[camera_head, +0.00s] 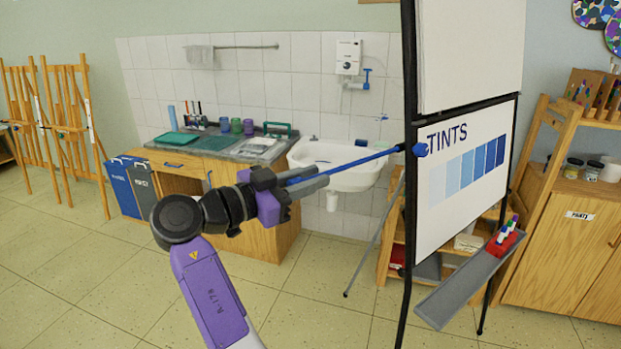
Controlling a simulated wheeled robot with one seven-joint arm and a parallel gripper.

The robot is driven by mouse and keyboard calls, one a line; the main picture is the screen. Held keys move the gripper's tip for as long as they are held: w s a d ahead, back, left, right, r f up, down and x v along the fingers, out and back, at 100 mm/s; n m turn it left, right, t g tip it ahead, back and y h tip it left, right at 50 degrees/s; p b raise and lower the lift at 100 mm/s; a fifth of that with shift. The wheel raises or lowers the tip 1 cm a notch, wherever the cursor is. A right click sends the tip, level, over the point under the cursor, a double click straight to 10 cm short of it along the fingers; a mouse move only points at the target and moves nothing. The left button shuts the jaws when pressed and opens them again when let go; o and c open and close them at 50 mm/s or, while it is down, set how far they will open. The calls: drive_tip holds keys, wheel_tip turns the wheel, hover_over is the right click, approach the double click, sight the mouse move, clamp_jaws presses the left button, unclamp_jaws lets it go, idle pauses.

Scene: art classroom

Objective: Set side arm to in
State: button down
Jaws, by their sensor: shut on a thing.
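The side arm (362,160) is a thin blue rod on the flip-chart stand (407,200). It sticks out to the left from a blue joint (419,149) at the stand's left upright, sloping slightly down toward my gripper. My gripper (308,184), with grey fingers and a purple and dark body, is shut on the rod's outer left end. The fingers hide part of that end.
The chart shows a "TINTS" sheet (465,165). A grey tray (468,285) with markers in a red holder (505,240) juts out below it. A white sink (340,172) and wooden cabinet (262,240) stand behind my gripper. The floor at front centre is clear.

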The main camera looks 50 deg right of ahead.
sight(364, 160)
drive_tip(key=b+x, duration=0.7)
drive_tip(key=x, duration=1.3)
drive_tip(key=shift+s+d, duration=0.2)
drive_tip(key=shift+d, duration=0.15)
drive_tip(key=shift+s+d, duration=0.15)
drive_tip(key=shift+d, duration=0.5)
drive_tip(key=c, duration=1.3)
unclamp_jaws()
drive_tip(key=shift+o, duration=0.2)
drive_tip(key=shift+a, duration=0.1)
drive_tip(key=shift+b+v, duration=1)
drive_tip(key=shift+v, duration=2.85)
